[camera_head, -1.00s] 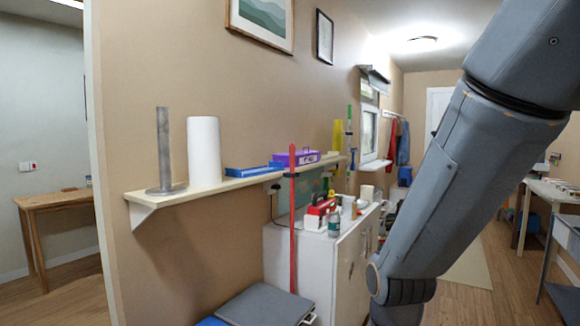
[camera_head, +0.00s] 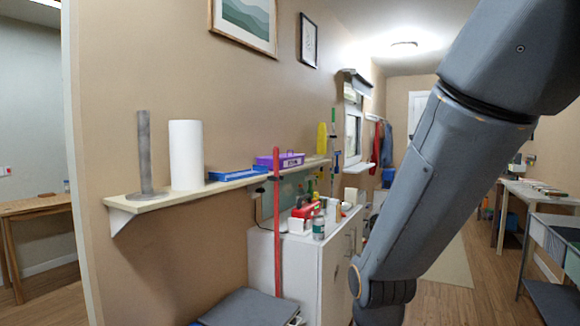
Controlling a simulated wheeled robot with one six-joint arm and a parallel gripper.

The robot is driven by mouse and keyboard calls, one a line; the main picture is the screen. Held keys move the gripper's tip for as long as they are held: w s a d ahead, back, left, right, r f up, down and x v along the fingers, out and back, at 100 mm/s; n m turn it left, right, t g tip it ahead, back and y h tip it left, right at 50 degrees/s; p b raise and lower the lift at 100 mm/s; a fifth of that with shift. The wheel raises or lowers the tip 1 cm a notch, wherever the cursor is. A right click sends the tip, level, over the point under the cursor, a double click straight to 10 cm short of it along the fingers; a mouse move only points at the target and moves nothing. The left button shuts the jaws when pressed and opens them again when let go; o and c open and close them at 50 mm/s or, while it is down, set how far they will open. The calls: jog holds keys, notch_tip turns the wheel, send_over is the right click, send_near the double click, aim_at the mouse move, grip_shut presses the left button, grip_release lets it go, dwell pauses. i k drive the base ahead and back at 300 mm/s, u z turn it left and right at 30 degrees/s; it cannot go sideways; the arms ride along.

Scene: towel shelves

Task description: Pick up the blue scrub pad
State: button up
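I cannot pick out a blue scrub pad with certainty in the head view. A flat blue tray-like item (camera_head: 237,174) lies on the wall shelf (camera_head: 150,203), but its contents are too small to tell. My gripper is not in view. Only grey links of my arm show, crossing the right side and hiding part of the room behind.
The shelf also holds a grey upright holder (camera_head: 145,152), a white roll (camera_head: 186,155) and a purple box (camera_head: 280,160). A red pole (camera_head: 277,225) stands before a white cabinet (camera_head: 335,255) with several items on top. A table (camera_head: 545,195) stands at right.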

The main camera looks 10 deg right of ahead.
aim_at(257, 169)
jog(key=z, duration=0.55)
jog(key=k, duration=1.3)
jog(key=z, duration=0.65)
jog(key=i, duration=2.9)
jog(key=u, duration=1.5)
jog(key=i, duration=0.75)
jog(key=u, duration=0.9)
